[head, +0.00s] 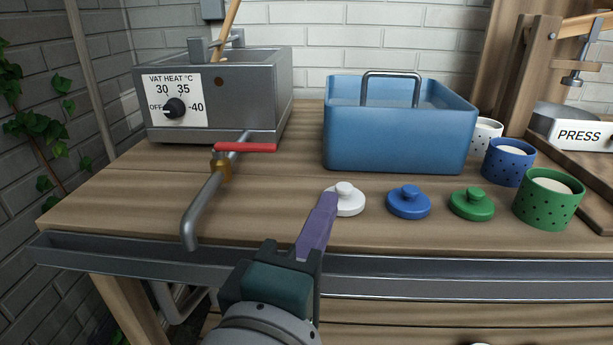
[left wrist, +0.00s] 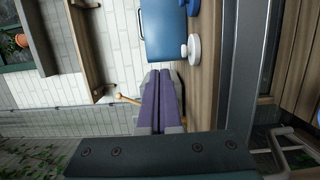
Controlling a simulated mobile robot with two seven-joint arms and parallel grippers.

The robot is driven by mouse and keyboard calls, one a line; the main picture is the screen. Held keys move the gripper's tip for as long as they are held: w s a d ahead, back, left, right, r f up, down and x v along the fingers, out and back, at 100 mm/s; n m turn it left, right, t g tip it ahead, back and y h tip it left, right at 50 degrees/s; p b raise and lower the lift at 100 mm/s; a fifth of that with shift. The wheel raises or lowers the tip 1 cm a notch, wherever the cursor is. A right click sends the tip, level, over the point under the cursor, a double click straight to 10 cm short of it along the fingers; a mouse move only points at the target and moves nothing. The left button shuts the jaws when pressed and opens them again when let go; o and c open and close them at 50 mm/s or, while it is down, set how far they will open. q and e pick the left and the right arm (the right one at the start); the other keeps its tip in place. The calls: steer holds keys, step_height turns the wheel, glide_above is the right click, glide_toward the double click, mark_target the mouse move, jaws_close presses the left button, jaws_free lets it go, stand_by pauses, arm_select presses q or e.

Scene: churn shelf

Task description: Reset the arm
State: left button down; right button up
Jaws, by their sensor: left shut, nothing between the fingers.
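My left gripper (head: 325,212) reaches up from the bottom middle of the head view, with purple fingers pressed together and nothing between them. In that view its tips overlap the left edge of the white lid (head: 348,200); I cannot tell whether they touch. In the left wrist view the closed purple fingers (left wrist: 162,80) point toward the white brick wall, and the white lid (left wrist: 194,48) lies to their right, apart from them. My right gripper is not in view.
Blue (head: 408,203) and green (head: 471,204) lids lie on the counter, beside perforated blue (head: 508,163) and green (head: 548,200) cups. A blue tub (head: 398,140) stands behind. At left are the vat heater (head: 215,95) and its red-handled tap (head: 246,147). A metal trough (head: 450,275) runs along the front.

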arm_select(q)
steer(key=s+a+r+m+g+y+p, duration=0.3)
steer(key=s+a+r+m+g+p, duration=0.45)
steer(key=s+a+p, duration=0.4)
steer(key=s+a+r+m+g+y+p, duration=0.3)
steer(key=s+a+r+m+g+p, duration=0.3)
steer(key=s+a+r+m+p, duration=0.45)
step_height(320, 180, up, 33)
steer(key=d+n+p, duration=0.1)
steer(key=n+p, duration=0.1)
steer(key=p, duration=3.5)
steer(key=shift+w+p, duration=0.3)
steer(key=shift+p, duration=0.1)
